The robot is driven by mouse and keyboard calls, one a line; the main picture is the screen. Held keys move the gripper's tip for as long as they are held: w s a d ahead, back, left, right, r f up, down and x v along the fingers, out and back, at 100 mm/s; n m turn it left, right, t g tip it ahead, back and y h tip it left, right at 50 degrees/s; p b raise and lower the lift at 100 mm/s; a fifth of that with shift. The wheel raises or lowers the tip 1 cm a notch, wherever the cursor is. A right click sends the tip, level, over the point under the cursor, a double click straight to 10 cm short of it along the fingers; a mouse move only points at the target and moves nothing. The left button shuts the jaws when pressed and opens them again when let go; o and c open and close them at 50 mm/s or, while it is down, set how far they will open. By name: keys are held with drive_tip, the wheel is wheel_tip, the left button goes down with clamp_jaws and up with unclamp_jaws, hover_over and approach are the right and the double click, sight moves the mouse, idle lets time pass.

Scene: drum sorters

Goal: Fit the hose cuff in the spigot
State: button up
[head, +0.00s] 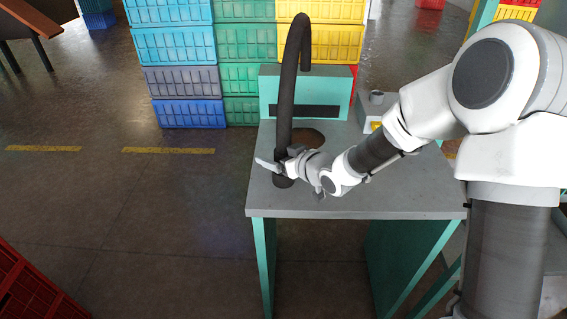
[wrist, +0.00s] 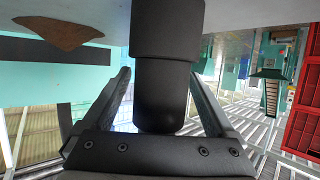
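The black hose (head: 285,105) stands up from the near left part of the grey table (head: 385,205), arches over at the top, and its other end hangs free. My gripper (head: 279,162) is low on the hose, just above the tabletop. A wider dark collar (wrist: 168,30) shows on the table side of the fingers. I cannot tell whether it belongs to the cuff or the spigot, and no separate spigot is visible.
A brown round patch (head: 306,138) lies on the table right of the hose. A teal panel (head: 335,88) with a dark slot stands behind it. A small grey box (head: 377,108) is at the back right. Stacked coloured crates (head: 180,82) stand beyond.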

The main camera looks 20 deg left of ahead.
clamp_jaws()
idle(0.3)
